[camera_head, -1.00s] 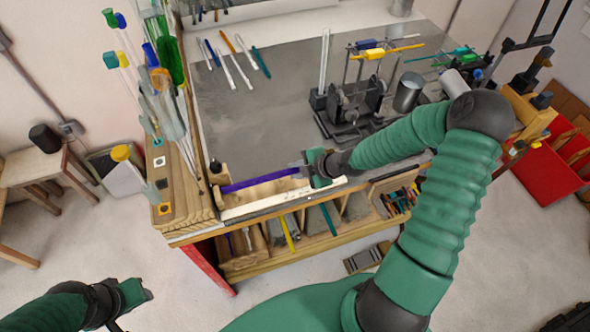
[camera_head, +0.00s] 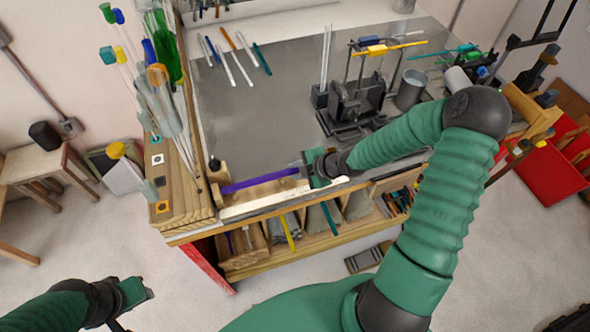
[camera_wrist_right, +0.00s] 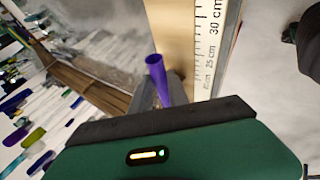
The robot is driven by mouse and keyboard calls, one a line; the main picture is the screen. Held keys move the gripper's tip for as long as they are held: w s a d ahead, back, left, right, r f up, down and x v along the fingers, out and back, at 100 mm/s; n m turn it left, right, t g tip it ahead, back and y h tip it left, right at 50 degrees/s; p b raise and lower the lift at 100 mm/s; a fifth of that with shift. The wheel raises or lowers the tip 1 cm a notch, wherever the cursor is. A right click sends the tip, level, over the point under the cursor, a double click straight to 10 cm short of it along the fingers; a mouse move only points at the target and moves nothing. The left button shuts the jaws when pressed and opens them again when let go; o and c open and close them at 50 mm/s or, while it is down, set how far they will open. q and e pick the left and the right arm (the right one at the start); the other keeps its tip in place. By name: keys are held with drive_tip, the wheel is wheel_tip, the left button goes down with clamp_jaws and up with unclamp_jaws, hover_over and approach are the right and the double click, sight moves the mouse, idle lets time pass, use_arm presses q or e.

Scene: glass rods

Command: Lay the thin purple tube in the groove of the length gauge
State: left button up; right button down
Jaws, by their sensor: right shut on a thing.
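The thin purple tube (camera_head: 258,180) lies lengthwise along the wooden length gauge at the bench's front edge. The gauge's pale scale strip (camera_head: 268,203) runs beside the tube on the near side. My right gripper (camera_head: 307,170) is shut on the tube's right end. In the right wrist view the tube's flared, hollow-looking end (camera_wrist_right: 156,68) shows beside the gauge's wood (camera_wrist_right: 172,35) and its centimetre scale (camera_wrist_right: 208,45). I cannot tell whether the tube touches the groove's bottom. My left gripper (camera_head: 138,291) is low at the left, away from the bench; its jaws are unclear.
A wooden rack with several coloured glass rods (camera_head: 160,75) stands left of the gauge. Several loose rods (camera_head: 235,58) lie at the back. A dark metal fixture (camera_head: 352,105) and a grey cup (camera_head: 410,90) stand behind my right arm. The grey mat (camera_head: 260,125) between is clear.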

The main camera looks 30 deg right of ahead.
drive_tip(key=shift+d+f, duration=0.2)
drive_tip(key=shift+f, duration=0.1)
drive_tip(key=c, duration=1.6)
unclamp_jaws()
drive_tip(key=shift+a, duration=0.1)
drive_tip(key=o, duration=0.4)
drive_tip(key=shift+a+r, duration=0.1)
drive_tip(key=shift+a, duration=0.15)
